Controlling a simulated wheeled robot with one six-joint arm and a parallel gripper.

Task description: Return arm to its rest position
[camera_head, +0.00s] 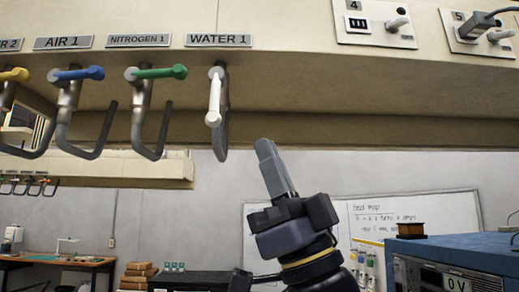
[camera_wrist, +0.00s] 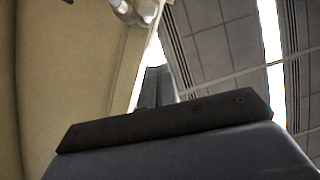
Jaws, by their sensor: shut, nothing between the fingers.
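My gripper (camera_head: 264,148) points upward in the middle of the head view, with its grey fingers together and nothing between them. It stands below the panel and a little right of the white WATER 1 valve handle (camera_head: 214,97), with a visible gap between them in the picture. In the wrist view my gripper's fingers (camera_wrist: 155,78) rise past the dark bar, beside the beige panel (camera_wrist: 65,75). The lower part of my arm runs out of the bottom of the head view.
Blue AIR 1 (camera_head: 78,73) and green NITROGEN 1 (camera_head: 158,72) valves hang to the left. Switch plates (camera_head: 372,24) are at upper right. A blue power supply (camera_head: 455,252) reading 0 V stands at lower right. A whiteboard (camera_head: 440,212) is behind. Open space lies left of my arm.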

